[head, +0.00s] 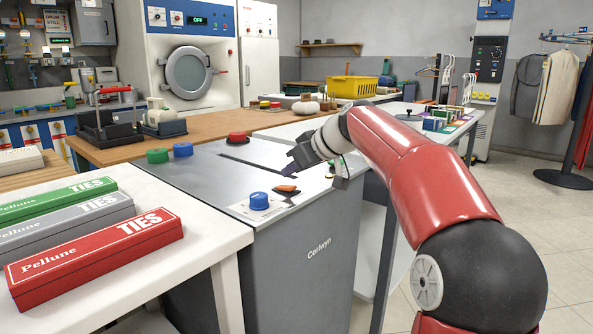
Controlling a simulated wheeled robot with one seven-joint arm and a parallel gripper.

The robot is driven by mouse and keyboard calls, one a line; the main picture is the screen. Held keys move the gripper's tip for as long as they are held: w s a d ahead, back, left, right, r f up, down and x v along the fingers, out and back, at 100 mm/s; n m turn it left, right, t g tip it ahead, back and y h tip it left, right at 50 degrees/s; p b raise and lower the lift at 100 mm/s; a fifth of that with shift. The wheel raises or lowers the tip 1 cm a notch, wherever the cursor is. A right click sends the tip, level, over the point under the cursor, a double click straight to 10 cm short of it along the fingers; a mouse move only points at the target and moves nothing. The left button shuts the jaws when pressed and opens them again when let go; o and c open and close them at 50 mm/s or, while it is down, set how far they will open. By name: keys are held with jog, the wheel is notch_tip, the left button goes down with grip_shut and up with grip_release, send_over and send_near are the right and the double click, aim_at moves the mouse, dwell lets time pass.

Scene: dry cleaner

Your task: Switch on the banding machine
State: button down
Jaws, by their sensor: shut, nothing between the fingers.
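The banding machine appears to be the grey cabinet (310,285) marked "Corlwyn", with a dark slot across its top. On a pale panel at its front corner sit a blue knob (259,201) and an orange rocker-like switch (287,188) on a dark base. Whether the switch is on or off cannot be told. My gripper (284,170) is shut and empty. My gripper and wrist hide part of the top's right side.
A red button (237,138), a green cap (158,155) and a blue cap (183,149) sit along the cabinet's far and left edges. Boxes of ties (95,240) lie on the white table at left. A wooden counter (140,147) stands behind. Open floor lies at right.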

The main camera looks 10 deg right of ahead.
aim_at(290, 186)
jog(key=r, duration=0.1)
jog(key=r+p, duration=0.1)
jog(key=r, duration=0.1)
jog(key=shift+w+a+r, duration=0.1)
jog(key=shift+a, duration=0.2)
jog(key=w+r+v, duration=0.1)
jog(key=v, duration=0.8)
jog(key=shift+a+r, duration=0.3)
jog(key=shift+w, duration=0.1)
jog(key=s+a+f+m+g+h, duration=0.25)
jog(key=s+a+f, duration=0.35)
jog(key=s+f, duration=0.3)
jog(key=s+d+f+m+h, duration=0.2)
jog(key=s+f+m+h, duration=0.1)
jog(key=s+f, duration=1.6)
jog(key=s+m, duration=0.1)
jog(key=s, duration=0.3)
jog(key=shift+d+m+h, duration=0.35)
jog(key=shift+w, duration=0.1)
